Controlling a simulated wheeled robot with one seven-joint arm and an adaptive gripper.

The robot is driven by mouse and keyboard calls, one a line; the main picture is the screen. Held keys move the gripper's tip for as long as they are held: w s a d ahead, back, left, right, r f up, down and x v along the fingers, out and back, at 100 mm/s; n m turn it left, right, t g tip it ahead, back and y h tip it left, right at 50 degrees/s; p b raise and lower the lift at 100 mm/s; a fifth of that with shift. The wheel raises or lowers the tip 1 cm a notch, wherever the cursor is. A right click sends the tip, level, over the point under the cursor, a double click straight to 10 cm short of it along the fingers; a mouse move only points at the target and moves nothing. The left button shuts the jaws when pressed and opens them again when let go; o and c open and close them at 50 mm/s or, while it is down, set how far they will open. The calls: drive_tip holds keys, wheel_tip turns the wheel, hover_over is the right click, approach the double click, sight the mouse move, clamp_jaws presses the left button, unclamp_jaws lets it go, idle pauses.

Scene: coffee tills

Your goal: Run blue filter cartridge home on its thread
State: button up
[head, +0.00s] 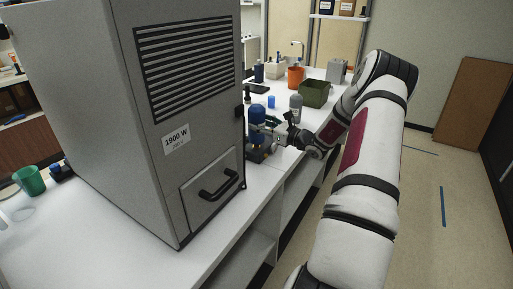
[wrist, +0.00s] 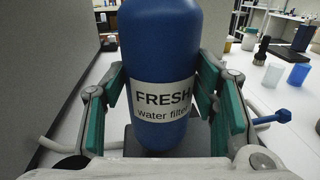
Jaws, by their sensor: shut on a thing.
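The blue filter cartridge (wrist: 160,60) stands upright in the wrist view, with a white label reading "FRESH water filter". My gripper (wrist: 163,100) is shut on it, with a green-padded finger on each side. In the head view the blue cartridge (head: 257,115) is small, beside the big grey machine, with my gripper (head: 272,122) at its right. A dark block (wrist: 130,141) shows under the cartridge in the wrist view. The thread is hidden, so I cannot tell how far the cartridge is seated.
The tall grey machine (head: 188,120) stands close at the left. A blue-ended lever (wrist: 272,118) sticks out right of my gripper.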

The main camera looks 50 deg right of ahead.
drive_tip(key=shift+f+b, duration=0.65)
drive_tip(key=shift+f, duration=0.5)
idle(0.4)
drive_tip(key=o, duration=1.3)
drive_tip(key=shift+c, duration=0.2)
drive_tip(key=s+p, duration=0.3)
drive_tip(key=s, duration=0.6)
drive_tip(key=shift+d, duration=0.3)
